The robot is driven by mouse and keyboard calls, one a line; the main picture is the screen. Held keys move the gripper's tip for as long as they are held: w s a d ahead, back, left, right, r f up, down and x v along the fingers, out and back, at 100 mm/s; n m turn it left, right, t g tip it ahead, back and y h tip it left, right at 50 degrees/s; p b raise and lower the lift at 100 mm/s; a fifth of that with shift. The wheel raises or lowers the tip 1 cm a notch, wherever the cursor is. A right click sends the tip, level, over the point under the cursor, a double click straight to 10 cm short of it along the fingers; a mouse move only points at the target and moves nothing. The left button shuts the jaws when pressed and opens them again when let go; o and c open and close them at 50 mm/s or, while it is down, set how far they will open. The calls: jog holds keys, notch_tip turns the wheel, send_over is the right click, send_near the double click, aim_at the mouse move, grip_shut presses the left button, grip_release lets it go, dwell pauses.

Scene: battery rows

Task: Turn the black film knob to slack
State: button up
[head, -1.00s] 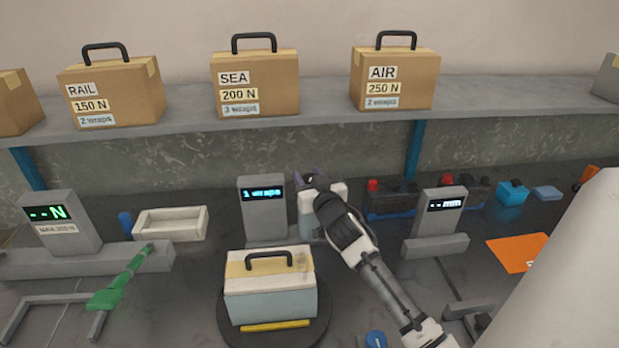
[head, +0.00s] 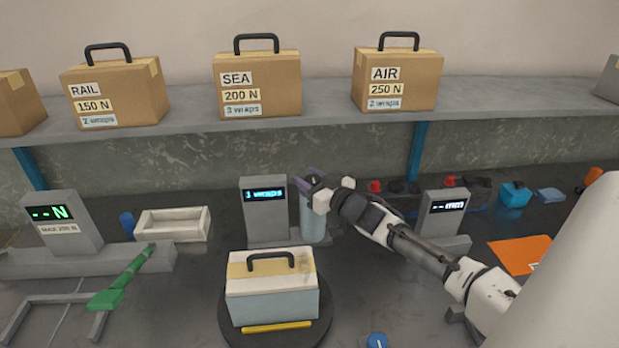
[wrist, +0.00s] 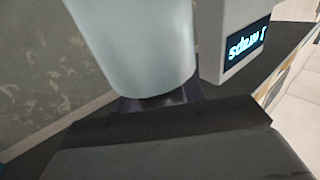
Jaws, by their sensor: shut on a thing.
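The pale blue film roll (head: 313,222) stands upright just right of the grey wrap-counter post (head: 264,222). My gripper (head: 314,183) is at the top of the roll, with a purple finger showing, and is shut on the black knob there. The knob itself is mostly hidden by the gripper. In the wrist view the picture is upside down; the roll (wrist: 135,45) fills the upper middle, with dark purple finger parts (wrist: 160,100) at its end. The counter display (head: 264,194) is lit with "wraps"; its number is hard to read.
A white-and-blue battery case (head: 272,290) with a handle sits on a round black turntable (head: 326,318) in front. A force gauge (head: 60,222) with a green lever (head: 120,282) is at left. Another display post (head: 443,215) stands right, near my arm. Labelled boxes fill the shelf (head: 330,118).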

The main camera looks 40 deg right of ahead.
jog(key=shift+w+a, duration=0.1)
jog(key=shift+a, duration=0.05)
jog(key=o, duration=1)
jog(key=shift+c, duration=0.2)
jog(key=shift+s, duration=0.2)
